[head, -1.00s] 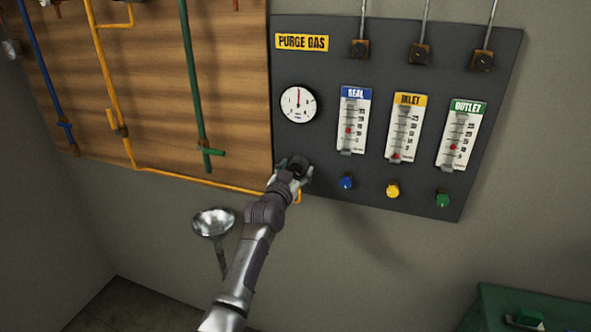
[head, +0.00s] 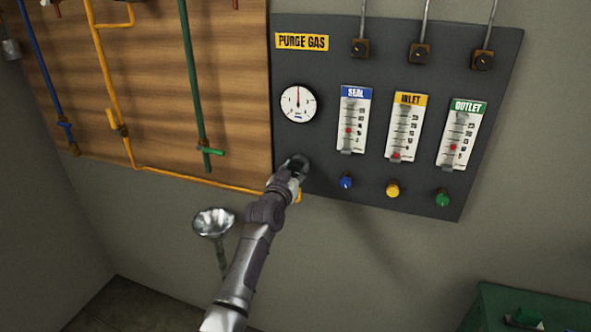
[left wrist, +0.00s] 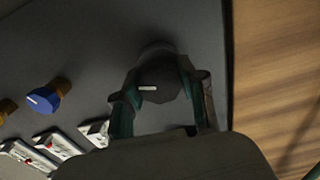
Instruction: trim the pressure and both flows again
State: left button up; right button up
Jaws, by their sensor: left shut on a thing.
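My left gripper (head: 295,168) is shut on a black knob (left wrist: 158,82) below the round gauge on the purge gas panel (head: 330,45). The knob's white mark shows in the left wrist view. The gauge (head: 298,104) has its needle pointing about straight up. Three flow meters stand to its right: seal (head: 354,120), inlet (head: 404,127) and outlet (head: 461,135). The inlet's red float sits near the bottom; the seal and outlet floats sit higher. Below them are a blue knob (head: 346,181), a yellow knob (head: 392,190) and a green knob (head: 442,198). My right gripper is not in view.
A wooden board (head: 160,100) with blue, yellow and green pipes is left of the panel. A metal funnel (head: 213,222) stands below it, left of my arm. A green box (head: 530,312) is at the lower right. The wall below the panel is clear.

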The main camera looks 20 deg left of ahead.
pick_arm(q)
jog(key=n, duration=0.3)
jog(key=shift+n+p, duration=0.3)
jog(key=shift+n, duration=1.8)
jog(key=o, duration=1.2)
jog(key=shift+c, duration=0.2)
jog(key=shift+s, duration=0.1)
jog(key=s, duration=1.1)
jog(key=shift+s+a, duration=0.25)
jog(key=shift+s, duration=0.15)
